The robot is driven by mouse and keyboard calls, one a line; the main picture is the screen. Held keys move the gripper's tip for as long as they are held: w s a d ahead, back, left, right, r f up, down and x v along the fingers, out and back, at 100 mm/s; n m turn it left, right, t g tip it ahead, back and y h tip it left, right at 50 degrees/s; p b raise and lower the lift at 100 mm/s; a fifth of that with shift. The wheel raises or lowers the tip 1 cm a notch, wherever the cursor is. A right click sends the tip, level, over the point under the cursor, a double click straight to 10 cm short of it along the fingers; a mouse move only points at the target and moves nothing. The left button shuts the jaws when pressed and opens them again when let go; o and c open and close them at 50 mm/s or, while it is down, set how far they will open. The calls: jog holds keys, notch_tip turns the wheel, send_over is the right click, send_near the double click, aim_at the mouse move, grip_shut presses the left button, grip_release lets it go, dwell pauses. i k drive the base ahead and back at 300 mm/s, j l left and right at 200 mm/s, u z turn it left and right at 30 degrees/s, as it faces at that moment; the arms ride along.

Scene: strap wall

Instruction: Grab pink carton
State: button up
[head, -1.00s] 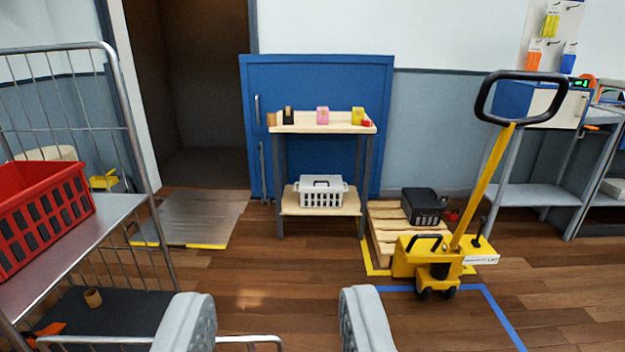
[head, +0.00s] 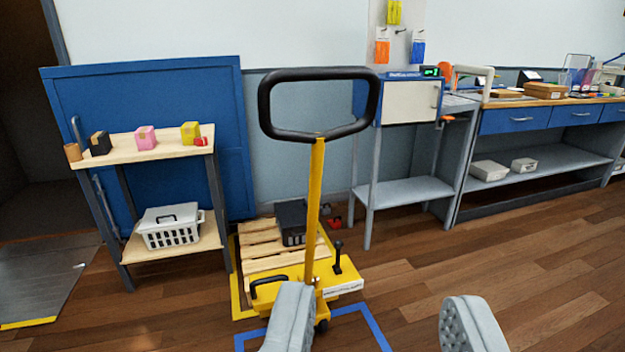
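The pink carton (head: 146,136) stands on the top shelf of a small wooden stand (head: 127,150) at the left. It stands between a black carton (head: 100,143) and a yellow carton (head: 190,132), apart from both. My gripper (head: 378,328) is open and empty at the bottom of the view, its two grey fingers wide apart. It is well short of the stand and to the right of it, with the carton out of reach of its fingers.
A white basket (head: 170,229) sits on the stand's lower shelf. A workbench (head: 545,107) runs along the right. Floor at the right is clear.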

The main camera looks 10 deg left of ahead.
aim_at(146, 137)
jog(key=i+l+u, duration=0.1)
jog(key=i+u, duration=0.15)
jog(key=i, duration=0.15)
jog(key=i+l+u, duration=0.2)
jog(key=i, duration=0.15)
jog(key=i+j+u, duration=0.2)
jog(key=i+u, duration=0.25)
jog(key=i+j+u, duration=0.15)
jog(key=i+u, duration=0.15)
jog(key=u, duration=0.15)
jog(key=i+u, duration=0.5)
jog(key=i+z, duration=0.2)
jog(key=i, duration=0.2)
jog(key=i+j+z, duration=0.2)
jog(key=i, duration=0.2)
jog(key=i+j+z, duration=0.2)
jog(key=i, duration=0.2)
jog(key=i+j+z, duration=0.2)
jog(key=i+z, duration=0.25)
jog(key=i, duration=0.1)
